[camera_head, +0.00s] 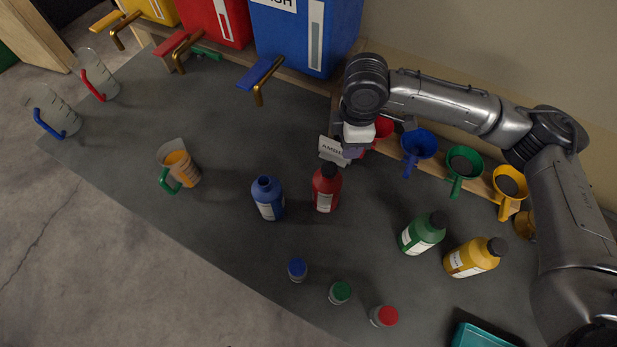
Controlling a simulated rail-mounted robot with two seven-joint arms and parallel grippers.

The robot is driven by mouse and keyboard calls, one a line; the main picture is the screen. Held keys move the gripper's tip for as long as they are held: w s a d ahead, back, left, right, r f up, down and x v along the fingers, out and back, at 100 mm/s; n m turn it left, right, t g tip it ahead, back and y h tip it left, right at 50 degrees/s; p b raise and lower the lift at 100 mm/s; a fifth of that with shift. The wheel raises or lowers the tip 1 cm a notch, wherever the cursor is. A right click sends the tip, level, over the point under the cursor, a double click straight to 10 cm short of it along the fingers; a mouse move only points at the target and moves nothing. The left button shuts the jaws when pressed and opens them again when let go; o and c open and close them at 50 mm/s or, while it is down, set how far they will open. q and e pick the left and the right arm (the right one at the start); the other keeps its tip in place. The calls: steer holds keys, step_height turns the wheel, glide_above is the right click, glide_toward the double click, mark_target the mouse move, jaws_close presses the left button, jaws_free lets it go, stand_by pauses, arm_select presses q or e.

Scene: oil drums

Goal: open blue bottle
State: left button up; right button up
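The blue bottle (268,203) stands upright on the dark grey table, left of the red bottle (325,192). Its top is a blue neck with a dark centre, and I see no black cap on it, unlike the other bottles. My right gripper (352,151) points down above and to the right of the blue bottle, apart from it, near a small white sign and the red funnel. Its fingers are small and partly hidden, so I cannot tell whether they are open or hold something. My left gripper is not in view.
The green bottle (423,233) and yellow bottle (474,257) stand to the right. Small jars with blue (297,268), green (340,291) and red (386,316) lids stand in front. Funnels line the back rack. A measuring jug (180,166) stands left; the table between is clear.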

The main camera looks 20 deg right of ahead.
mark_target(351, 188)
steer(key=d+f+n+b, duration=0.1)
steer(key=f+n, duration=0.1)
steer(key=f, duration=0.5)
steer(key=d+f+n+b, duration=0.1)
steer(key=f+n+b, duration=0.1)
steer(key=f, duration=0.6)
steer(key=d+f+n+b, duration=0.1)
steer(key=d+f+n, duration=0.1)
steer(key=f, duration=0.5)
steer(key=shift+s+f+n, duration=0.2)
steer(key=shift+f+n, duration=0.15)
steer(key=shift+n, duration=0.25)
steer(key=o, duration=1)
steer(key=shift+f, duration=0.1)
step_height(351, 188, up, 12)
steer(key=shift+r+p, duration=0.15)
steer(key=shift+p, duration=0.65)
